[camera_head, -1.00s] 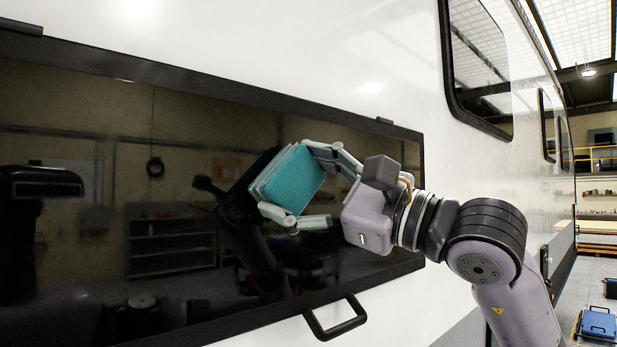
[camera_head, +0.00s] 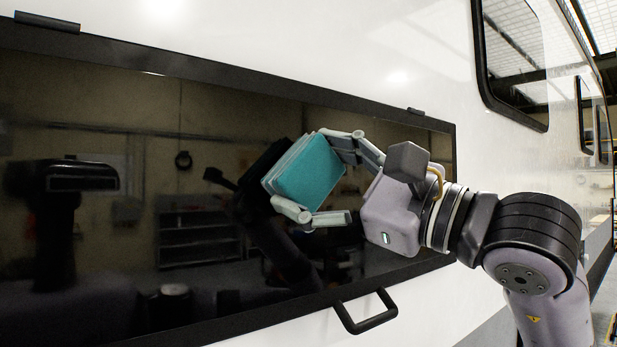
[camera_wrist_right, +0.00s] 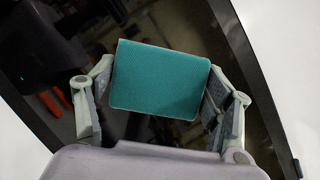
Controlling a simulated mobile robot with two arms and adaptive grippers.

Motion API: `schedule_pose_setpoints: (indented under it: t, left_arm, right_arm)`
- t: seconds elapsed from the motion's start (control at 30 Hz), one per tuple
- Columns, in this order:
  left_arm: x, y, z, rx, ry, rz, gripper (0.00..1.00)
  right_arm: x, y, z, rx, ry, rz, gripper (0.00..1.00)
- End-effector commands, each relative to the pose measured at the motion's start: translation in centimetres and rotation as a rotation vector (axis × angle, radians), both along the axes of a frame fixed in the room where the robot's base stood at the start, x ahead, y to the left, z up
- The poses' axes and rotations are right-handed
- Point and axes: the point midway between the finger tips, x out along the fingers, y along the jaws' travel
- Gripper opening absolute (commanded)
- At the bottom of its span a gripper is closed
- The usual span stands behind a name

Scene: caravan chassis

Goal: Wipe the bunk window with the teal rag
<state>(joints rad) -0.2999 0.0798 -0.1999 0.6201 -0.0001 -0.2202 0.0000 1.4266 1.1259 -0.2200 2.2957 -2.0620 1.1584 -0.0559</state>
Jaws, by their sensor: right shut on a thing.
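The teal rag (camera_head: 308,172) is a folded pad held between the fingers of my right gripper (camera_head: 328,178), in front of the dark bunk window (camera_head: 100,240) near its right part. In the right wrist view the rag (camera_wrist_right: 160,80) sits between the two fingers of the right gripper (camera_wrist_right: 160,98), with the dark glass behind it. The rag's far face is close to the glass; I cannot tell whether it touches. The window has a black frame and reflects the workshop and my own body. My left gripper is not directly in view.
A black handle (camera_head: 366,312) sticks out below the window. Small black hinges (camera_head: 47,22) sit on the upper frame edge. The white caravan wall (camera_head: 330,50) surrounds the window, with another dark window (camera_head: 512,60) at the upper right.

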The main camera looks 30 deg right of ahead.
Motion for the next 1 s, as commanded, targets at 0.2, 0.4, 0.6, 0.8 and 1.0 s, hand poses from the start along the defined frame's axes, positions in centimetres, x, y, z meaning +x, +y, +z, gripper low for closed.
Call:
schedule_pose_setpoints:
  t: [0.2,0.4,0.6,0.8,1.0]
  left_arm:
    - [0.0,0.0,-0.4,0.0,0.0,0.0,0.4]
    - [0.0,0.0,-0.6,0.0,0.0,0.0,0.4]
    - [0.0,0.0,-0.6,0.0,0.0,0.0,0.4]
    - [0.0,0.0,-0.6,0.0,0.0,0.0,0.4]
    - [0.0,0.0,-0.6,0.0,0.0,0.0,0.4]
  right_arm:
    - [-2.3,-0.2,0.0,-0.002,-0.005,-0.002,0.52]
    - [-4.1,-0.3,0.0,-0.001,-0.003,0.0,0.52]
    - [-4.6,-0.3,0.0,-0.001,0.0,0.0,0.52]
    - [-4.6,-0.3,0.0,-0.001,-0.001,0.0,0.52]
    - [-5.6,-0.5,0.1,-0.001,-0.004,-0.001,0.52]
